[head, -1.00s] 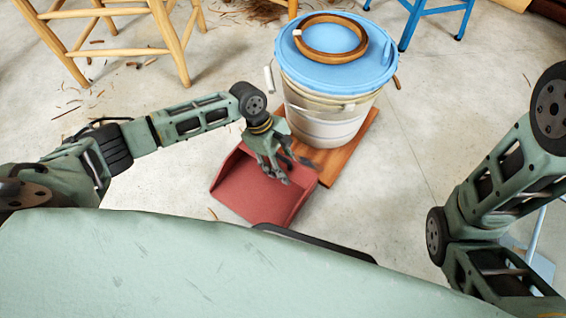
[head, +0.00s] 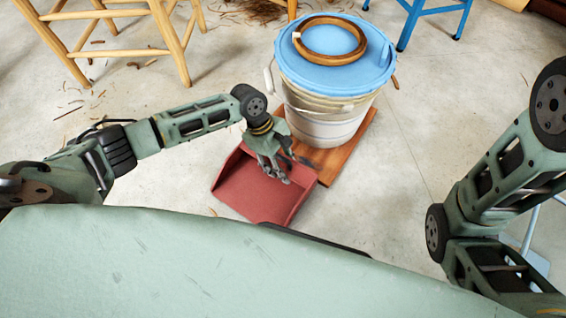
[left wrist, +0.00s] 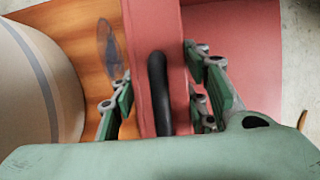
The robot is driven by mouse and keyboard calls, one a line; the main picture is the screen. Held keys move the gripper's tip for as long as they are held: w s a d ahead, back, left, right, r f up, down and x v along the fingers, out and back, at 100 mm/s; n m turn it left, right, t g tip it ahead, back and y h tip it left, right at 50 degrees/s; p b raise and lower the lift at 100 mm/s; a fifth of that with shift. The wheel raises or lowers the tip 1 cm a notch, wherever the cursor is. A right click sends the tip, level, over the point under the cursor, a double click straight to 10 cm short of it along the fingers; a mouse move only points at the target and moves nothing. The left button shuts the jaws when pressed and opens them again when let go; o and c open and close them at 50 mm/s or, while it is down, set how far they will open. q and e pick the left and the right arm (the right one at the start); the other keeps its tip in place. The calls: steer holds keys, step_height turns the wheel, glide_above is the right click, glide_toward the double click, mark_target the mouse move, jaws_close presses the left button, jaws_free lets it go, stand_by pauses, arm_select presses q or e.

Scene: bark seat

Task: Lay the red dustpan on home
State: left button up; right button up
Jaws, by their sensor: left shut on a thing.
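The red dustpan (head: 250,190) is in front of the bucket in the head view, its open pan facing the lower left. Its rear side is close to the wooden board (head: 345,160), partly overlapping it in the picture. My left gripper (head: 281,172) is at the dustpan's right rear part. In the left wrist view its fingers stand on either side of a red section of the dustpan (left wrist: 150,25) with a black bar on it, and are shut on it. The board (left wrist: 75,25) there bears a dark oval mark. Nothing in view is labelled home. My right gripper is out of view.
A white bucket (head: 320,125) with a blue lid (head: 305,70) stands on the board, a brown ring (head: 350,50) on the lid. A wooden chair (head: 165,40) and blue stool legs (head: 410,25) are behind. The floor left and right of the bucket is mostly clear.

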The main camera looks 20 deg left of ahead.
arm_select(q)
steer(key=shift+f, duration=0.2)
steer(key=o, duration=1.4)
steer(key=shift+f, duration=0.1)
steer(key=shift+o, duration=0.4)
steer(key=shift+o, duration=1.2)
steer(key=shift+p, duration=0.3)
